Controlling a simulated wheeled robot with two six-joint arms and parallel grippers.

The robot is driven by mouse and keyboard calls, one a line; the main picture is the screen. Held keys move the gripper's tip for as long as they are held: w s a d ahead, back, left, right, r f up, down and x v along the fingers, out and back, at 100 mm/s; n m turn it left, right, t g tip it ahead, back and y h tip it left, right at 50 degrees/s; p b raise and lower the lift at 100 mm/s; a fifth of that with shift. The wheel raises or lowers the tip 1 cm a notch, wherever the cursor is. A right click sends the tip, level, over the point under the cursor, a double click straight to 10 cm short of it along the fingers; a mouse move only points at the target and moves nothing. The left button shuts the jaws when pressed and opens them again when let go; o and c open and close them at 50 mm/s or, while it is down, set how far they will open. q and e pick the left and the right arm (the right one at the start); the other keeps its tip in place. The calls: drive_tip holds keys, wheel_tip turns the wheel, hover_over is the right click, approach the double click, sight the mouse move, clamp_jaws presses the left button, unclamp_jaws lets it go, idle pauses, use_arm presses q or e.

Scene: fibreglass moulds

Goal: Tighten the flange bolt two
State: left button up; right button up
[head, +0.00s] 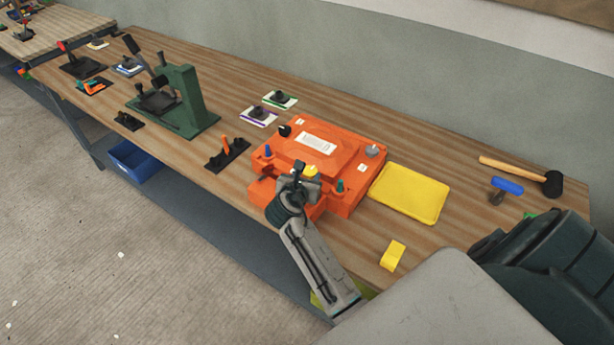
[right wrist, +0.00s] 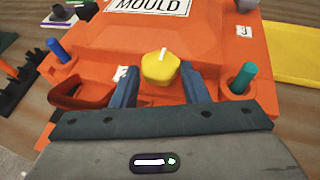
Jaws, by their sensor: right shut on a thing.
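An orange mould (head: 345,150) with a white label reading MOULD lies on the wooden bench. A yellow bolt head (right wrist: 160,68) with a white mark on top stands at its near edge; it also shows in the head view (head: 311,171). My right gripper (right wrist: 157,76) is shut on the yellow bolt head, one finger on each side. In the head view my right gripper (head: 299,183) partly hides the near side of the mould. A small tag (right wrist: 122,73) left of the bolt is too small to read. My left gripper is not in view.
A blue pin (head: 267,150) and a teal pin (head: 340,186) stand on either side of the yellow bolt. A black knob (head: 285,130) and a grey knob (head: 372,150) are farther back. A yellow tray (head: 410,193) and a mallet (head: 552,184) lie to the right.

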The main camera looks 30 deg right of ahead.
drive_tip(key=shift+w+a+r+m+g+h+p, duration=0.15)
drive_tip(key=shift+w+m+g+h+p, duration=0.2)
drive_tip(key=shift+m+g, duration=0.35)
drive_tip(key=m+g, duration=0.1)
drive_tip(key=m+g+h, duration=0.1)
drive_tip(key=shift+w+a+g+h+p, duration=0.15)
drive_tip(key=shift+w+g+h+p, duration=0.1)
drive_tip(key=shift+g+p, duration=0.05)
drive_tip(key=shift+w+m+g+h, duration=0.2)
drive_tip(key=shift+m+g, duration=0.75)
drive_tip(key=shift+w+m+g+h, duration=0.2)
drive_tip(key=shift+m+g, duration=0.75)
drive_tip(key=shift+g, duration=0.3)
drive_tip(key=shift+f, duration=0.2)
drive_tip(key=o, duration=1)
drive_tip(key=shift+c, duration=0.2)
